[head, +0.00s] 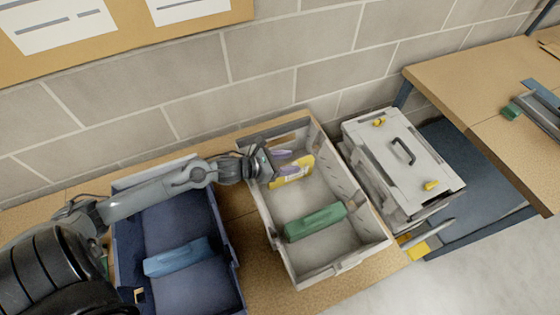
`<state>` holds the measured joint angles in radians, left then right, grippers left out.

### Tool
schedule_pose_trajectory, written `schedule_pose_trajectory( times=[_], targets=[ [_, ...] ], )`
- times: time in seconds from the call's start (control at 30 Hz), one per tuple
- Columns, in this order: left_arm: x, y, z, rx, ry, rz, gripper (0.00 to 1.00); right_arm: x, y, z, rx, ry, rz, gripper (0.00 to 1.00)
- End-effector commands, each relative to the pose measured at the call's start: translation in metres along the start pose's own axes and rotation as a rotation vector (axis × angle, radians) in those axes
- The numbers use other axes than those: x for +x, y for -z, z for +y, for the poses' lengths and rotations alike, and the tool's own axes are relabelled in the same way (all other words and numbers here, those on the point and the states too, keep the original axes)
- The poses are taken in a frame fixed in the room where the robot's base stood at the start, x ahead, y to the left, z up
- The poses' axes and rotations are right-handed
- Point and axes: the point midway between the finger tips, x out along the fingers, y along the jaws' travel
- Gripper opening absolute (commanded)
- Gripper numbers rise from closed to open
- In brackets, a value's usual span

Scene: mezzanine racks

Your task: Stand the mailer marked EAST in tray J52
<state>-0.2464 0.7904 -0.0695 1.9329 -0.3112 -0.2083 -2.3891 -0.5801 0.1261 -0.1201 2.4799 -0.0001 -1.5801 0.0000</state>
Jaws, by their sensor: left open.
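A yellow mailer (300,173) is inside the far part of a grey tray (352,262); its marking is too small to read. My left gripper (285,162) reaches into this tray from the left. Its two purple fingers are apart beside the mailer and partly cover it. I cannot tell whether they touch it. A blue tray (229,262) stands to the left, partly behind my left arm. No tray label can be read. My right gripper is out of view.
A green block (315,222) lies across the grey tray, and a blue block (178,257) across the blue tray. A lidded grey case (400,160) with a black handle stands right of the grey tray. A wooden bench (480,80) is at the upper right.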

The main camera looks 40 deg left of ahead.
Motion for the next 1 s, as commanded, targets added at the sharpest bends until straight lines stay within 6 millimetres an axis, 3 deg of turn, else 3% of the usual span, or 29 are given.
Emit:
schedule_pose_trajectory(
  times=[0.23, 0.27, 0.7, 1.0],
  targets=[
    [-0.007, -0.017, 0.0, -0.003, -0.001, -0.001, 0.53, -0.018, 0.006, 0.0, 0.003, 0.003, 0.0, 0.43],
    [-0.01, -0.01, 0.0, -0.001, -0.001, 0.003, 0.53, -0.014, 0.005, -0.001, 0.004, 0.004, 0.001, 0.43],
    [-0.079, -0.009, 0.0, -0.001, 0.0, 0.005, 0.53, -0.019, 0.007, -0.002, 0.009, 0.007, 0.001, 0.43],
    [-0.111, -0.01, 0.0, -0.002, 0.0, 0.002, 0.53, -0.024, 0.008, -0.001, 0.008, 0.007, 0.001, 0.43]
  ],
)
